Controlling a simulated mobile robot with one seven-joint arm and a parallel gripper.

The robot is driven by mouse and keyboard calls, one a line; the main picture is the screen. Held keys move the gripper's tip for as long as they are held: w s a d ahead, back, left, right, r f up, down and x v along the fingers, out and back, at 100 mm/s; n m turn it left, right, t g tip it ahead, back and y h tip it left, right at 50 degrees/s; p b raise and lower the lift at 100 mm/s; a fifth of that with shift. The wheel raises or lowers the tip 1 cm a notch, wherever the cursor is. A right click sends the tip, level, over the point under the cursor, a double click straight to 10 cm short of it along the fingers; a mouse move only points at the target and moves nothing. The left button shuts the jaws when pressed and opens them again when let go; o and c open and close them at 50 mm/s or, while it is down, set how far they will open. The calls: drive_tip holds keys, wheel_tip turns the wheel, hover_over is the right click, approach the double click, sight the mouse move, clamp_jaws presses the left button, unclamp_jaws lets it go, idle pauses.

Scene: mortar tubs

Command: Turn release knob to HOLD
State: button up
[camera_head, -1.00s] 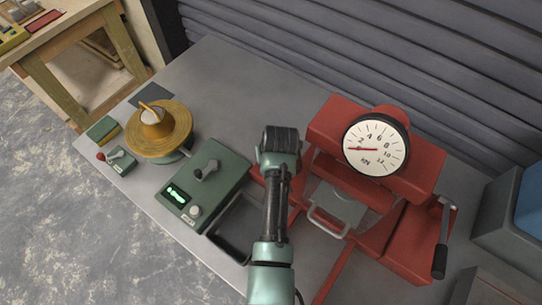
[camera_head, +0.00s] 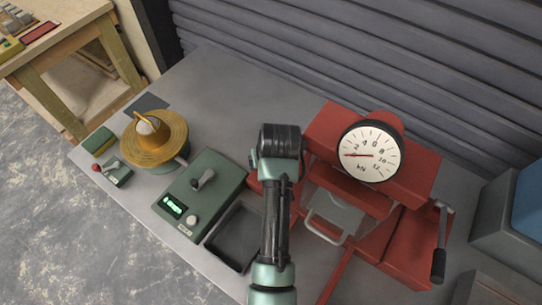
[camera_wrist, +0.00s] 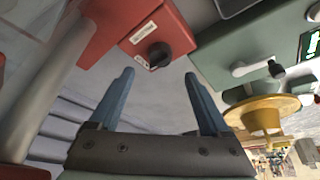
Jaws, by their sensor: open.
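A black round knob (camera_wrist: 160,55), likely the release knob, sits on the face of a red block (camera_wrist: 125,30) in the wrist view. White labels lie beside it, too small to read for certain. My gripper (camera_wrist: 157,78) is open, with its two blue fingers apart and nothing between them. The knob appears just beyond the fingertips, roughly centred between them, with no contact visible. In the head view the red press (camera_head: 385,215) with its round dial stands right of my arm. The knob and my fingers are hidden there.
A green box (camera_head: 215,185) with a lever and lit display stands left of my arm, beside a dark open tray (camera_head: 237,238). A brass cone on a disc (camera_head: 155,150) is farther left. A crank handle (camera_head: 440,250) sticks out at the press's right.

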drive_tip(key=v, duration=0.6)
drive_tip(key=shift+r, duration=0.1)
idle(0.4)
